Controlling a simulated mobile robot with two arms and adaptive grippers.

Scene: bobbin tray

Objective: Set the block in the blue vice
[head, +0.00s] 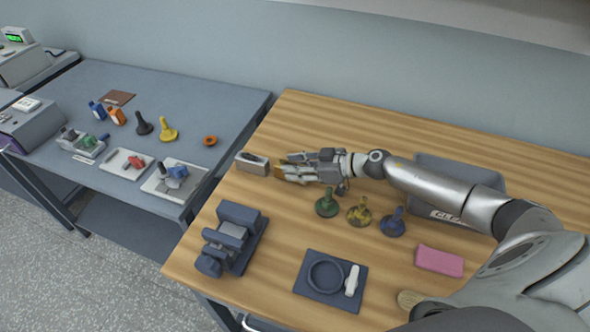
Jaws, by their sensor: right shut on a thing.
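The blue vice (250,216) stands on the wooden table at its front left, with a grey part between its jaws and a round handle toward the front edge. My right gripper (283,169) reaches in from the right, above the table's back left and behind the vice, well apart from it. It is shut on a small tan-brown block (278,171), of which only a bit shows at the fingertips; the fingers hide the rest. My left gripper is not in view.
A grey metal box (252,163) stands just left of my fingertips. Green (326,203), yellow (359,212) and blue (393,223) knobbed pieces stand in front of my forearm. A dark tray (312,294), a pink block (440,261) and a grey bin (462,171) are further right.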

